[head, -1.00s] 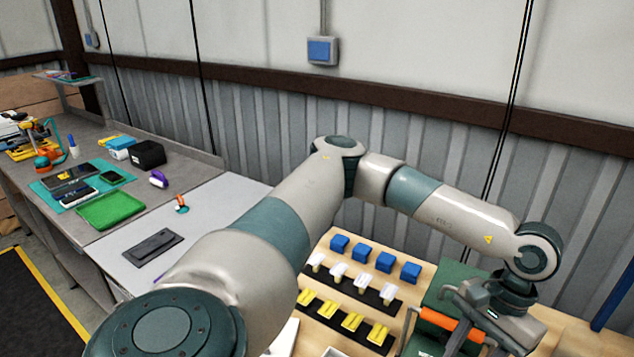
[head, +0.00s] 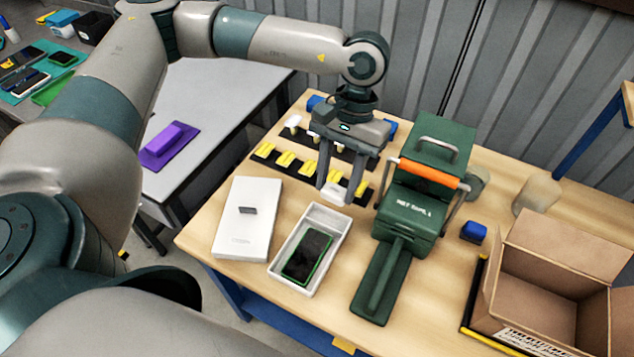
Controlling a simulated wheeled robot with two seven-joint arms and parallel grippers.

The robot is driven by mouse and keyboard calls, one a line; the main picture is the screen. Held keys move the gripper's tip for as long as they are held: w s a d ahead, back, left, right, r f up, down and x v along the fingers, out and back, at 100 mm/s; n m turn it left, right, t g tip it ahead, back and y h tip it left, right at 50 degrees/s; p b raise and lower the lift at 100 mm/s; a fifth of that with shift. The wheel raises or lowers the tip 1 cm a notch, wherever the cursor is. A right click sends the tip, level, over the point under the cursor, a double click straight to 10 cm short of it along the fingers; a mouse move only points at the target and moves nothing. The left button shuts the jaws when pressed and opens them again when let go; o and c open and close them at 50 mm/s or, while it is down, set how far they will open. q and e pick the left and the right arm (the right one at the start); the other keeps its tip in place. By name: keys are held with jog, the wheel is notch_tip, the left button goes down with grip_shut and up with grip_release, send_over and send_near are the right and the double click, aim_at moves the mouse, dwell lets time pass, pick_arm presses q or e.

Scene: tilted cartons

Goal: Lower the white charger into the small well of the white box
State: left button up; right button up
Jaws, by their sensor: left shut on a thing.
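My left gripper (head: 339,186) is shut on the white charger (head: 335,196), a small white block at its fingertips. It points down and shows just beyond the far end of the open white box (head: 336,256). The height of the charger above the table is hard to tell. The box holds a dark phone (head: 307,256) with a green edge in its near part. The far part of the box looks empty and pale; the edges of the small well are hard to make out. My right gripper is not in view.
A white lid (head: 246,225) lies left of the box. A green press (head: 410,210) with an orange handle stands close on the right. Black racks with yellow plugs (head: 285,160) lie behind. An open cardboard carton (head: 540,290) is at the far right.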

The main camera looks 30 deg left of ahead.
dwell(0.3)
pick_arm(q)
jog(key=shift+w+f, duration=0.1)
jog(key=shift+w+f, duration=0.4)
jog(key=shift+f, duration=0.05)
jog(key=w+a+f, duration=0.2)
jog(key=f, duration=0.4)
jog(key=w+a+f+p, duration=0.1)
jog(key=w+a+f, duration=0.1)
jog(key=f, duration=0.4)
jog(key=shift+w+a+n, duration=0.25)
jog(key=shift+w+n, duration=0.05)
jog(key=shift+w, duration=0.3)
jog(key=shift+f, duration=0.1)
jog(key=shift+f, duration=0.15)
